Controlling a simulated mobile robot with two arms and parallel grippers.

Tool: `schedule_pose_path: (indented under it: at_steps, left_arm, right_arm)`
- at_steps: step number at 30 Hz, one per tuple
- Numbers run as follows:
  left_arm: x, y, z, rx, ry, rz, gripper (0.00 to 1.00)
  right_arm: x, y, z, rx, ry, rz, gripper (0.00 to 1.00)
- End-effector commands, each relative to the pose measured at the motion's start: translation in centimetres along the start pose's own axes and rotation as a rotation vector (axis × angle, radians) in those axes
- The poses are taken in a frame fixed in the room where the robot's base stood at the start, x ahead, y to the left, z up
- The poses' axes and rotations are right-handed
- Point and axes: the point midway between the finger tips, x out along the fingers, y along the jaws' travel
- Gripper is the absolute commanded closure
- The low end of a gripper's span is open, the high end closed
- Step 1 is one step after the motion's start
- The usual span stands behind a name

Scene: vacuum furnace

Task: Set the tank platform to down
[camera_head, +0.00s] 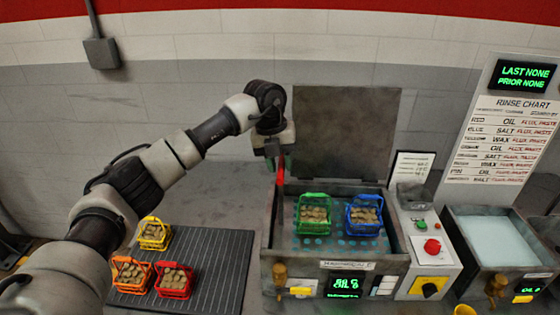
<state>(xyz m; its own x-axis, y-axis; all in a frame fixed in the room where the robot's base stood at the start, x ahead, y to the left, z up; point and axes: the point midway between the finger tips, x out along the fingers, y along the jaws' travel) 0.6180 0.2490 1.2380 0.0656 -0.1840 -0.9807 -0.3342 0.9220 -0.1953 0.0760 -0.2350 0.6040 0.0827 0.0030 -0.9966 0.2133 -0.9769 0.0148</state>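The tank (267,235) is an open metal basin with its grey lid (345,125) raised behind it. Its platform (335,243), a perforated plate with teal holes, shows inside. A green basket (315,222) and a blue basket (364,222), both filled with small tan pieces, stand on the platform. A red upright bar (281,172) rises at the tank's back left corner. My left gripper (274,160) is right at this bar, pointing down. Its fingers are small and dark, so I cannot tell whether they are open or shut on it. My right gripper is out of view.
A ribbed mat (222,262) at left holds yellow (154,236), orange (132,277) and red (174,283) baskets. A control panel (430,250) with a red button (432,246) stands right of the tank. A second liquid-filled tank (497,240) is further right.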

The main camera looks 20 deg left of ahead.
Motion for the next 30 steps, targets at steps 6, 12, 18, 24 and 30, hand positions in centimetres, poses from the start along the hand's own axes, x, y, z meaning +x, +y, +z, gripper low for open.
schedule_pose_path:
  at_steps: [6,12,18,24,30]
  left_arm:
    - [0.0,0.0,0.0,0.000,0.000,0.000,1.00]
    - [0.0,0.0,0.0,0.000,0.000,-0.001,1.00]
    - [1.9,0.4,0.0,0.000,0.001,0.001,1.00]
    - [6.5,1.3,0.0,0.000,0.004,0.003,1.00]
    - [10.4,2.1,0.0,0.000,0.004,0.002,1.00]
  right_arm:
    - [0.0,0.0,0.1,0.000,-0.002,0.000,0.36]
    - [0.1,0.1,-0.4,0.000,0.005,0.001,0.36]
    - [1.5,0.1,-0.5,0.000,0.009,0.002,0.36]
    - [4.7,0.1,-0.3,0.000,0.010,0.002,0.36]
    - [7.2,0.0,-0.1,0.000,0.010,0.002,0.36]
